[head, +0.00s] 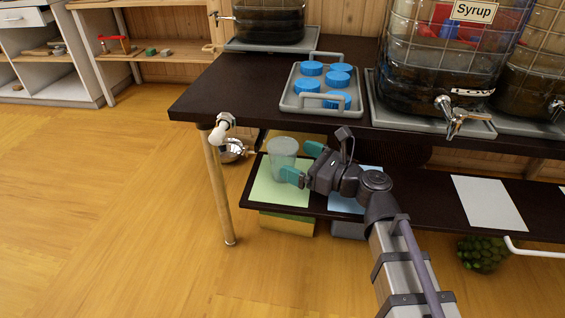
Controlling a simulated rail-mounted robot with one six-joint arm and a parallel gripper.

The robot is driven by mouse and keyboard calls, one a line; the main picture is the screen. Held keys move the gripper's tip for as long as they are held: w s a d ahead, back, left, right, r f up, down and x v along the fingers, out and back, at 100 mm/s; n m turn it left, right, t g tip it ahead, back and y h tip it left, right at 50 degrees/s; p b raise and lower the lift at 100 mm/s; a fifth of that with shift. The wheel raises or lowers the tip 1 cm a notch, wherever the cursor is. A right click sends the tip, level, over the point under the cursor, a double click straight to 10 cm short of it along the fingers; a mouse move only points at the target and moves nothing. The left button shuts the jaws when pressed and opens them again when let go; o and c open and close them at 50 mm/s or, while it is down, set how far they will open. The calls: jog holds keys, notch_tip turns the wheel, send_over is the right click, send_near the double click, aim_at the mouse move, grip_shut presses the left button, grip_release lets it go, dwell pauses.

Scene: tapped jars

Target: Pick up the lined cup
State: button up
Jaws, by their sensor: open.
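A pale, translucent cup (283,160) stands upright on the light green mat (262,190) at the left end of the lower dark shelf. I cannot make out lines on it at this size. My gripper (295,161) is open, its teal fingers pointing left at the cup's right side. The near finger overlaps the cup's lower right edge in the picture. The far finger is just right of its upper side. I cannot tell whether either touches it.
Above the shelf is a dark counter (210,92) with a grey tray (291,101) of several blue lids. A tapped Syrup jar (425,85) stands right of it. A white pipe end (222,128) juts at the counter's corner. A white sheet (490,203) lies on the shelf.

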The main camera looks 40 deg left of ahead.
aim_at(273, 150)
jog(key=a, duration=0.5)
jog(key=shift+s+a, duration=0.1)
jog(key=shift+s, duration=0.05)
jog(key=c, duration=1)
